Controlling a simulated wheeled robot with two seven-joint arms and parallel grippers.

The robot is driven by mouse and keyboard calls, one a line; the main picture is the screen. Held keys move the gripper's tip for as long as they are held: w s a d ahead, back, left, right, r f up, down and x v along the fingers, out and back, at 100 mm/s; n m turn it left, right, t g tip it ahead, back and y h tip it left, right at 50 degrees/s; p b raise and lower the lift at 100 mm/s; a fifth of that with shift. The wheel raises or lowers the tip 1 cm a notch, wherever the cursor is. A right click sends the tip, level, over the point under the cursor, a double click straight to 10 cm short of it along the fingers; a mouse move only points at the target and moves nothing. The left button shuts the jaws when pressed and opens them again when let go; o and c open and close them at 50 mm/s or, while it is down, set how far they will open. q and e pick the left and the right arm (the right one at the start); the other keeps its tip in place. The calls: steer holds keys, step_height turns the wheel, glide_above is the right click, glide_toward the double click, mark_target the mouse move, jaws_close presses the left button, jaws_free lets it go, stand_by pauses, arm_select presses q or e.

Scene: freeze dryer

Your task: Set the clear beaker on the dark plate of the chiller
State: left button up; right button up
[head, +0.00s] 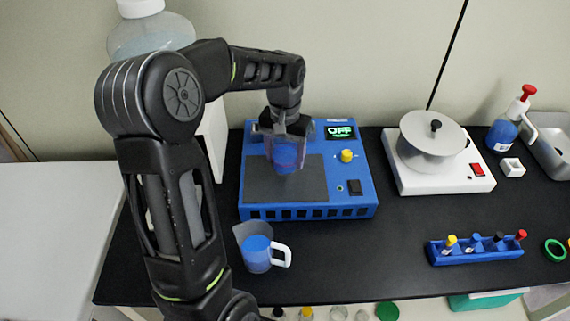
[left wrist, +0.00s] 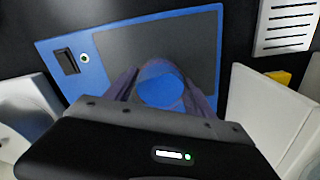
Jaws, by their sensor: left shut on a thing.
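The blue chiller (head: 308,212) stands on the black bench with its dark plate (head: 262,187) facing up; its display reads OFF. My left gripper (head: 287,130) points down over the plate, shut on the clear beaker (head: 286,158), which holds blue liquid. The beaker is upright over the upper right part of the plate; I cannot tell whether its base touches. The gripper hides its upper part. In the left wrist view the blue liquid (left wrist: 162,84) shows between the fingers, with the dark plate (left wrist: 190,45) behind. My right gripper is not in view.
A jug with blue liquid and a white handle (head: 257,253) stands in front of the chiller. A white device with a round metal top (head: 440,175) stands to the right. A blue tube rack (head: 475,252) is at front right. The bench between jug and rack is clear.

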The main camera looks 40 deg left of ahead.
mark_target(285, 165)
arm_select(q)
steer(key=shift+f+p, duration=0.3)
steer(key=shift+f, duration=1.5)
steer(key=shift+f, duration=0.2)
steer(key=o, duration=1.6)
steer(key=shift+r, duration=0.2)
step_height(285, 165, up, 12)
steer(key=shift+b, duration=0.55)
